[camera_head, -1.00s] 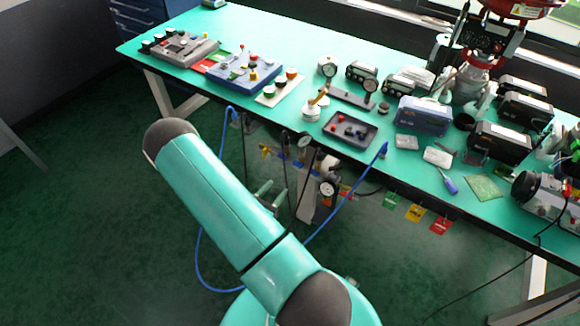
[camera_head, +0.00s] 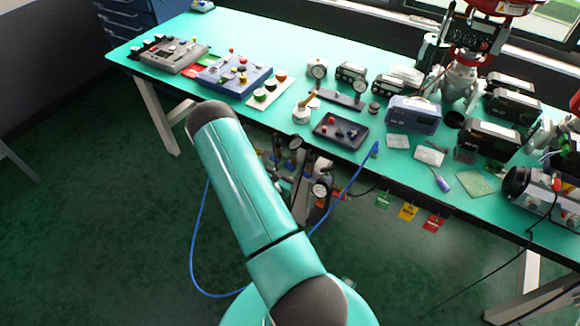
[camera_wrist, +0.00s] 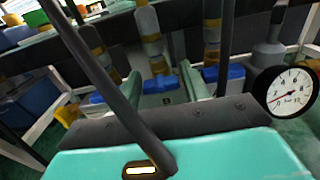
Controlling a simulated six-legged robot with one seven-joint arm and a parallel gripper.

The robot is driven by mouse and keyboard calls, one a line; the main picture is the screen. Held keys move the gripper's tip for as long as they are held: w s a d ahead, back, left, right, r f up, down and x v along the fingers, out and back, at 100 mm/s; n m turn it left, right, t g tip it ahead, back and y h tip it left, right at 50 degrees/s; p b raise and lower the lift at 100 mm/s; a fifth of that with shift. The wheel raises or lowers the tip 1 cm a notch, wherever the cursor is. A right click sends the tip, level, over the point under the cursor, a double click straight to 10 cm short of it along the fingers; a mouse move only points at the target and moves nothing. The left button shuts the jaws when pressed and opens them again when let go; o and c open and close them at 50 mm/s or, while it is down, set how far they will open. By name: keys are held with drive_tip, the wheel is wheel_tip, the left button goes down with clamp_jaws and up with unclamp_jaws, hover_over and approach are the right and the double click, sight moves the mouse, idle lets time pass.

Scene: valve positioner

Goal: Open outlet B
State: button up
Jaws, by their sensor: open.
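In the wrist view, a row of pipes with brass-coloured fittings and blue handles stands ahead of my gripper (camera_wrist: 161,72). My gripper is open, its two pale green fingers pointing at the row. The middle blue handle (camera_wrist: 158,84) shows between the fingers; I cannot tell whether they touch it. Another blue handle (camera_wrist: 210,73) is to the right, partly behind the right finger, and a blue part shows left of the left finger. I cannot read which outlet is B.
A round gauge (camera_wrist: 290,92) is close on the right in the wrist view. Dark hoses cross that view in front. In the head view, a blue hose (camera_head: 193,235) loops to the floor. The green bench (camera_head: 300,55) carries boxes, trays and instruments. Floor in front is clear.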

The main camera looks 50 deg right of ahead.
drive_tip(key=shift+c, duration=0.4)
drive_tip(key=c, duration=0.6)
drive_tip(key=shift+m, duration=1.5)
drive_tip(key=o, duration=0.7)
drive_tip(key=shift+a, duration=0.1)
drive_tip(key=a, duration=0.4)
drive_tip(key=s+a, duration=0.1)
drive_tip(key=a, duration=0.8)
drive_tip(key=shift+s+a, duration=0.15)
drive_tip(key=shift+a, duration=0.1)
